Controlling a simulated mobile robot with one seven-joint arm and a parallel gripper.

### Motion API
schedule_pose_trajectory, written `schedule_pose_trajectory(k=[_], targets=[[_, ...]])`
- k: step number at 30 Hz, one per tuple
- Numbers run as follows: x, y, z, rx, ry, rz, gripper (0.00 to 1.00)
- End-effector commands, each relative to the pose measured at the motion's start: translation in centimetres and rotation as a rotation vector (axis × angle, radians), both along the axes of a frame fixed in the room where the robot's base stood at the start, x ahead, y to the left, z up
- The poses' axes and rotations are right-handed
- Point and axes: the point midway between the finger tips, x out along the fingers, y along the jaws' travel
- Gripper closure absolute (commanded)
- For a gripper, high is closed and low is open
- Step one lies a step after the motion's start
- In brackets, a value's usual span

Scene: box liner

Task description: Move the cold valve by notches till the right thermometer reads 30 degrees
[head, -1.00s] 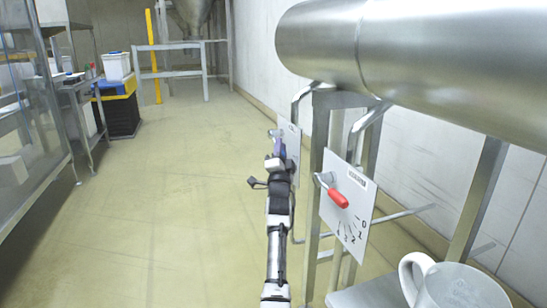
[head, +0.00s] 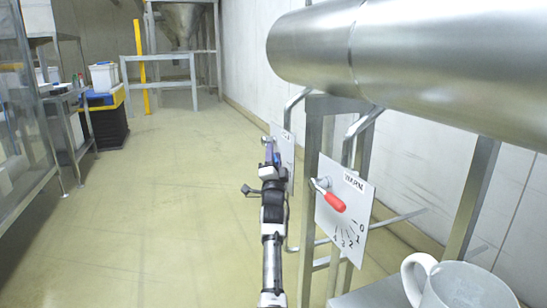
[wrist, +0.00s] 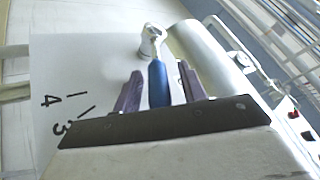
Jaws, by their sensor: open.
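A valve with a blue handle (wrist: 158,84) and a metal hub (wrist: 152,40) sits on a white plate (wrist: 75,65) with marks and the digits 3 and 4 in the wrist view. My gripper (wrist: 160,90) is open, with one finger on each side of the blue handle; whether they touch it I cannot tell. In the head view my gripper (head: 268,158) is at the farther white plate (head: 285,150) and mostly hides its valve. A second valve with a red handle (head: 334,202) is on the nearer plate (head: 345,225), marked 0 to 4. No thermometer is in view.
A large steel pipe (head: 400,50) runs above the plates. Steel posts (head: 312,180) stand close right of my arm. A mug (head: 455,285) is at the lower right. A shelf rack (head: 45,110) stands left; the floor (head: 165,210) between is clear.

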Motion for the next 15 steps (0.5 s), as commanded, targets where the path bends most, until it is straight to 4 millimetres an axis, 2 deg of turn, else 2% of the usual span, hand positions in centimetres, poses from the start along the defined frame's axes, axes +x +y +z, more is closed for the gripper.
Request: schedule_pose_trajectory(k=[8,15], targets=[[-1.2,0.1,-0.9,0.000,0.001,0.000,0.59],[-4.5,0.3,-3.1,0.001,0.002,-0.001,0.59]])
